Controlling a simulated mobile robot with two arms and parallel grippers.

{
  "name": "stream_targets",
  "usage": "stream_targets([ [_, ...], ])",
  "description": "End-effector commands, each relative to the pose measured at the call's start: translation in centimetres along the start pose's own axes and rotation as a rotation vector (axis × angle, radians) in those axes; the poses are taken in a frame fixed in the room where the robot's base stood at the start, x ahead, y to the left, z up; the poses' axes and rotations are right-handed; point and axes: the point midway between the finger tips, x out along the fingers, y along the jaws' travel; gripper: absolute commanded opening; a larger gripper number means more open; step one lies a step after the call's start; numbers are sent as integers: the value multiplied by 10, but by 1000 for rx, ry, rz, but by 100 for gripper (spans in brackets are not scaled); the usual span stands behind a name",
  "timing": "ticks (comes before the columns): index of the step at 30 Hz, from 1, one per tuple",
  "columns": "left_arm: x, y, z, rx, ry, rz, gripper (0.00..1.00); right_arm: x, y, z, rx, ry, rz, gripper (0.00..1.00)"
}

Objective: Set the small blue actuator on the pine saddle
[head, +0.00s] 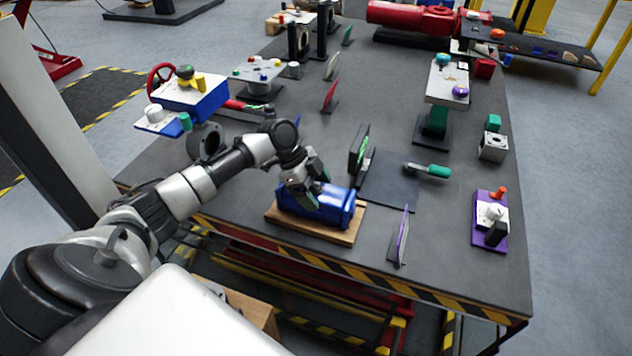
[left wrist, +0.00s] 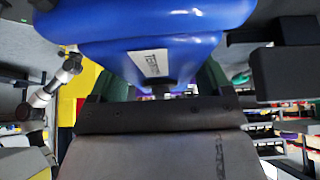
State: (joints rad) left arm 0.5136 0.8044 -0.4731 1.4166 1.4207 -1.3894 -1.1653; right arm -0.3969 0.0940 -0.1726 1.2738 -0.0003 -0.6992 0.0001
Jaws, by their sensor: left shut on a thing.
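The small blue actuator (head: 341,207) is a blue cylinder lying lengthwise over the pine saddle (head: 345,236), a flat wooden block near the front edge of the table. My left gripper (head: 308,192) is shut on the actuator from above, towards its left half. In the left wrist view the blue body (left wrist: 205,58) with its pale label fills the top, and the gripper (left wrist: 160,90) meets it. The actuator's underside is hidden, so I cannot tell whether its weight rests on the wood. My right gripper is not in view.
A dark upright panel (head: 358,152) stands just behind the actuator. A purple upright plate (head: 400,236) stands to its right. A green-handled tool (head: 432,170) and a purple-based unit (head: 490,220) lie further right. Bare tabletop (head: 450,265) shows at the front right.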

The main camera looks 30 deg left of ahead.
Motion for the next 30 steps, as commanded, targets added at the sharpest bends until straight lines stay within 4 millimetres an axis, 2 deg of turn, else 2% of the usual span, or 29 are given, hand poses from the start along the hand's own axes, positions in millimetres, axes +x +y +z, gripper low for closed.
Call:
stream_targets([
  [3, 0, -2, -1, 4, 5, -7, 6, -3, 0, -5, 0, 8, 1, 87],
  [11, 1, -2, 0, 4, 5, -7, 6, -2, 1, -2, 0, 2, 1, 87],
  [12, 3, 0, 2, 1, 0, -1, 86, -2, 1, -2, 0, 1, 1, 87],
  [15, 3, 0, 2, 1, 0, -1, 100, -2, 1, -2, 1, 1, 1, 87],
  [23, 2, 0, 1, 1, 0, -1, 100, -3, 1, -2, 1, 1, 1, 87],
  [26, -7, 0, 2, 0, 0, -3, 100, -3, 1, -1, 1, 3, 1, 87],
  [30, -33, -1, 2, 1, -1, -5, 100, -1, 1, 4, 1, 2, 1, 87],
])
